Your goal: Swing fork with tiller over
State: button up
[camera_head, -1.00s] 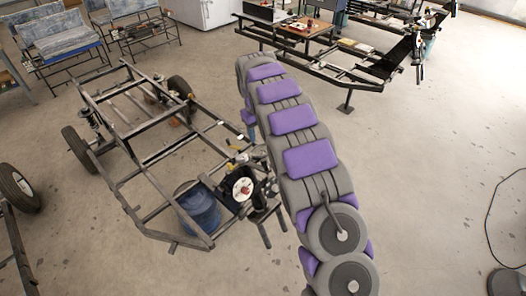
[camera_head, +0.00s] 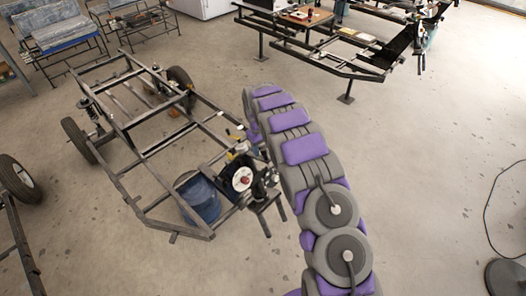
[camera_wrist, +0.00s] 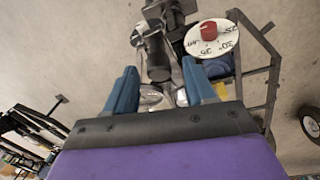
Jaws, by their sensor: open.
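My gripper (camera_wrist: 161,95) shows in the wrist view with its two blue fingers apart and nothing clearly held between them. Beyond the fingertips are metal suspension parts (camera_wrist: 158,62) with a dark cylinder. A white round dial (camera_wrist: 222,36) with marks and a red knob (camera_wrist: 208,30) sits just right of the fingers. In the head view the dial (camera_head: 240,176) is at the right front corner of the black chassis frame (camera_head: 157,151). My arm hides the gripper there. I cannot make out which part is the fork or the tiller.
A blue barrel (camera_head: 199,200) stands inside the front of the frame. Another frame with a wooden board (camera_head: 306,17) stands at the back. A wheel (camera_head: 17,179) is at the far left.

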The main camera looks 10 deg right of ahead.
jog(key=shift+d+f, duration=0.15)
jog(key=shift+f, duration=1.1)
jog(key=shift+c, duration=0.3)
grip_shut()
